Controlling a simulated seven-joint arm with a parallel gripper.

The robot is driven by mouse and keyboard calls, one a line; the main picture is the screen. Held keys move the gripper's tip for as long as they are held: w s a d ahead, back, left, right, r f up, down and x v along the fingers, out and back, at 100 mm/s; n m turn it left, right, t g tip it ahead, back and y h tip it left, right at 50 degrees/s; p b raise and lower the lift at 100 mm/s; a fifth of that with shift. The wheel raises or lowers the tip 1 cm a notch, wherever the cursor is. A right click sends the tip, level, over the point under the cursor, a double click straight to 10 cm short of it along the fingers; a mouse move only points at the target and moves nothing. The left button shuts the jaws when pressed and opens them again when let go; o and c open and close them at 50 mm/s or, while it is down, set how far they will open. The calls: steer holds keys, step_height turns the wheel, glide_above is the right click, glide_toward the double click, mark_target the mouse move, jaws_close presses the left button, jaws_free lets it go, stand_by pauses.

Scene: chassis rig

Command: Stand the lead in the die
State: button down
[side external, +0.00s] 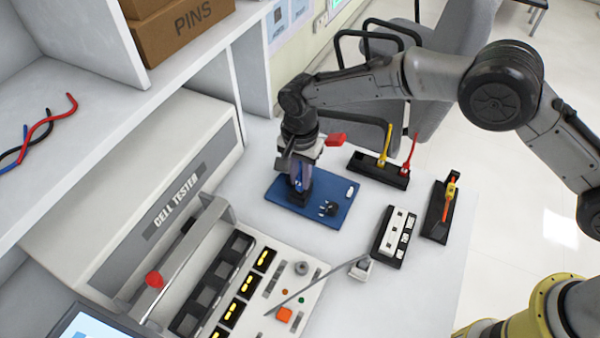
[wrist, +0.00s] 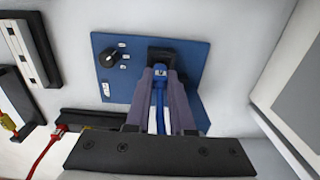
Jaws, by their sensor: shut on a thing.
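My gripper (side external: 299,188) points down over a blue plate (side external: 340,215). In the wrist view, my gripper (wrist: 161,76) is shut on a blue lead (wrist: 159,95), whose plug end lies between the fingertips and whose cable runs back between the fingers. A black block, which looks like the die (wrist: 161,52), stands on the blue plate (wrist: 190,58) right at the fingertips. The plug end is at or over this block; I cannot tell whether it is inside. In the side view, the gripper hides most of the lead and the block.
A black knob (side external: 328,208) sits on the plate. A black rack (side external: 372,169) holds a yellow and a red lead; another rack (side external: 437,215) holds an orange-yellow lead. A black-and-white strip (side external: 393,234) lies nearby. The cell tester (side external: 160,210) stands at the left.

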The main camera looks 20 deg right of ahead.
mark_target(300, 177)
steer(key=shift+f, duration=0.6)
steer(key=c, duration=0.7)
jaws_free()
step_height(300, 177, up, 14)
